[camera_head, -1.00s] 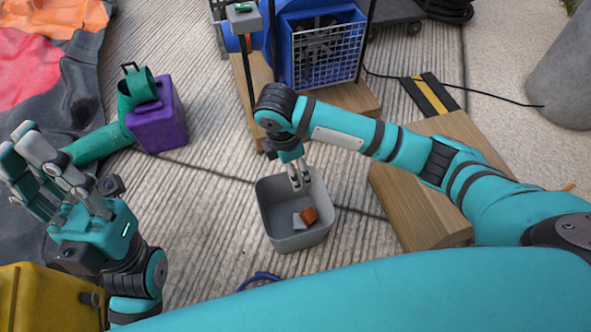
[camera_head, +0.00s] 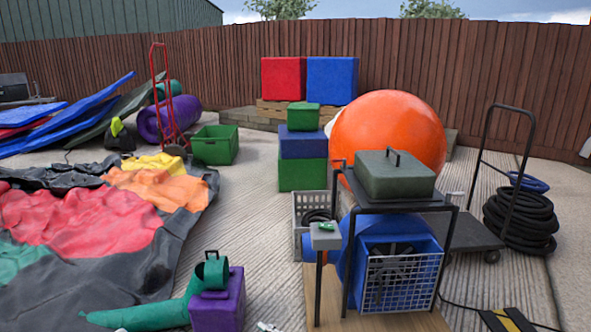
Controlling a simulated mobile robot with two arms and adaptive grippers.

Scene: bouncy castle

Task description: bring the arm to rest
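Neither of my arms shows clearly in the head view. No gripper can be made out, so whether either one is open or shut is hidden. A small pale piece (camera_head: 265,326) pokes in at the bottom edge, and I cannot tell what it belongs to.
A purple box (camera_head: 219,302) and a teal tube (camera_head: 150,315) are at the lower left, by the deflated castle (camera_head: 80,225). A black frame stand (camera_head: 450,260) with a green case (camera_head: 394,176) stands over a blue blower (camera_head: 400,285). Open concrete lies between.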

